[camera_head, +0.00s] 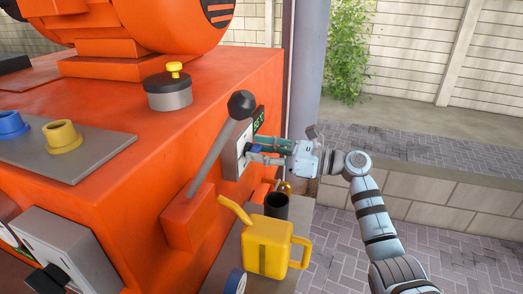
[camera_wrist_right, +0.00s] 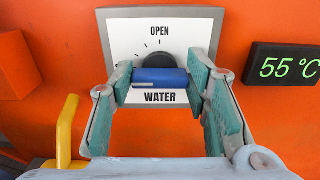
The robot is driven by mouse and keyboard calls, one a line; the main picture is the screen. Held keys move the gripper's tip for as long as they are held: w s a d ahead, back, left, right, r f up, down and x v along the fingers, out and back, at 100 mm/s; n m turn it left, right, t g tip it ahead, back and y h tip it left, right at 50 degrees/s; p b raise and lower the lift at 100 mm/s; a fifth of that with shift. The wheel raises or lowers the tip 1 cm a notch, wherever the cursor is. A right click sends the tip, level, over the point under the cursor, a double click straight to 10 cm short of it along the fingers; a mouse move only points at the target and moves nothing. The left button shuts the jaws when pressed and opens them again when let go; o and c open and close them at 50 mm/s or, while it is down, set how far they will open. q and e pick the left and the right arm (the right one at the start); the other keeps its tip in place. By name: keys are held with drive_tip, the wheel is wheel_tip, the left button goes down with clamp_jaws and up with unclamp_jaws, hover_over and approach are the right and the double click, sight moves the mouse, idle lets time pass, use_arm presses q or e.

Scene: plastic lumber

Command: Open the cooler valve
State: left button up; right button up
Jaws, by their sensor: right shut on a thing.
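The valve panel (camera_wrist_right: 118,32) is a white plate on the orange machine, marked OPEN at the top and WATER at the bottom. In its middle is a dark round hub (camera_wrist_right: 159,60) with a blue handle (camera_wrist_right: 160,78). The handle lies level below the hub. My right gripper (camera_head: 259,151) reaches in from the right and faces the panel. In the right wrist view its green-padded fingers stand at both ends of the blue handle and are shut on it. In the head view the fingers hide most of the handle. My left gripper is in neither view.
A display (camera_wrist_right: 286,66) reading 55 °C sits right of the panel. A lever with a black knob (camera_head: 241,104) rises close left of my right gripper. A yellow watering can (camera_head: 268,248) and dark cylinder (camera_head: 276,206) stand below. Open paving lies to the right.

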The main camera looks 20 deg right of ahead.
drive_tip(key=m+p, duration=0.3)
drive_tip(key=shift+r+m, duration=0.15)
drive_tip(key=shift+m, duration=0.25)
drive_tip(key=m+p, duration=0.3)
drive_tip(key=m, duration=0.1)
drive_tip(key=shift+w+d+m+p, duration=0.1)
drive_tip(key=shift+m+p, duration=0.2)
drive_tip(key=shift+p, duration=0.1)
drive_tip(key=m+p, duration=0.2)
drive_tip(key=m, duration=0.2)
drive_tip(key=shift+p, duration=0.4)
drive_tip(key=shift+w+f+m+p, duration=0.15)
drive_tip(key=shift+m+p, duration=0.35)
drive_tip(key=shift+m, duration=0.55)
drive_tip(key=shift+s+f+m+p, duration=0.15)
drive_tip(key=shift+m+p, duration=0.35)
drive_tip(key=shift+m, duration=0.55)
drive_tip(key=shift+w, duration=0.1)
drive_tip(key=shift+f, duration=0.1)
drive_tip(key=o, duration=1.2)
drive_tip(key=shift+c, duration=0.2)
drive_tip(key=shift+d, duration=0.1)
